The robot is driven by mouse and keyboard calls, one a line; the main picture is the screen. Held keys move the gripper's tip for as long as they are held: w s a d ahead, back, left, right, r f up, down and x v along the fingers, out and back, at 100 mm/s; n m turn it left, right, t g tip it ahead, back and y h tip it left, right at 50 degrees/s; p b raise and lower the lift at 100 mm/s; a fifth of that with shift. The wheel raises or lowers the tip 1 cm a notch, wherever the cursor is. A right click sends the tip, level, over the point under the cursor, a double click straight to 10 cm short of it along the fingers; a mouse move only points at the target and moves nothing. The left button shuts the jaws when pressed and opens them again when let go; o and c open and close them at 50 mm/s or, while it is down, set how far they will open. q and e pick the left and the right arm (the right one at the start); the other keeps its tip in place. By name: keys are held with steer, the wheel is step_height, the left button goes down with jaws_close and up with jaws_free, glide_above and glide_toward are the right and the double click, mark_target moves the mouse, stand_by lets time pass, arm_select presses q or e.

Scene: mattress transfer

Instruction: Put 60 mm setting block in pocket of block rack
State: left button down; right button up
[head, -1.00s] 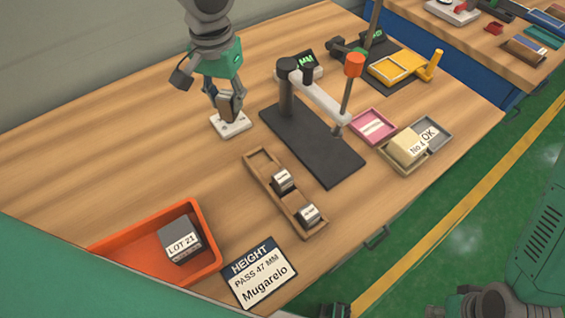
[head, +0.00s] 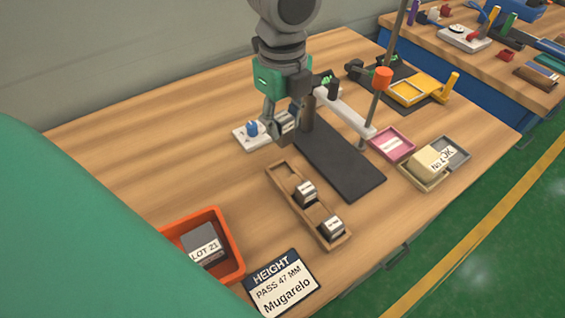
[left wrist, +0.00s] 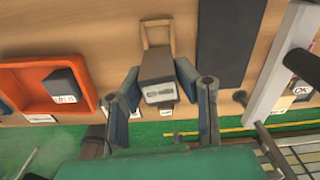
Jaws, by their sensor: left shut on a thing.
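My left gripper (head: 283,128) is shut on a grey setting block (head: 287,121) with a white label too small to read. It holds the block above the table, just beyond the far end of the wooden block rack (head: 316,228). The held block also shows between the fingers in the left wrist view (left wrist: 158,80), with the rack (left wrist: 144,32) behind it. In the head view, the rack's far pocket is empty. Two labelled grey blocks, one nearer the middle (head: 304,191) and one at the near end (head: 331,226), sit in the other pockets. My right gripper is out of view.
A white plate with a blue knob (head: 251,130) lies just left of the gripper. A height gauge with a dark base (head: 350,170) stands right of the rack. An orange bin (head: 233,262), a height sign (head: 278,284) and a pink tray (head: 398,157) are nearby.

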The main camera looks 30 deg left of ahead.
arm_select(q)
steer(key=shift+s+m, duration=0.1)
steer(key=shift+m, duration=0.3)
steer(key=shift+f, duration=0.3)
steer(key=b, duration=0.2)
glide_above(283, 174)
steer(key=shift+m, duration=0.3)
step_height(283, 174, down, 6)
steer(key=shift+r, duration=0.1)
step_height(283, 174, down, 4)
steer(key=shift+a+r+b, duration=0.1)
steer(key=shift+r+b, duration=0.1)
steer(key=shift+b, duration=0.25)
steer(key=c, duration=1.2)
jaws_free()
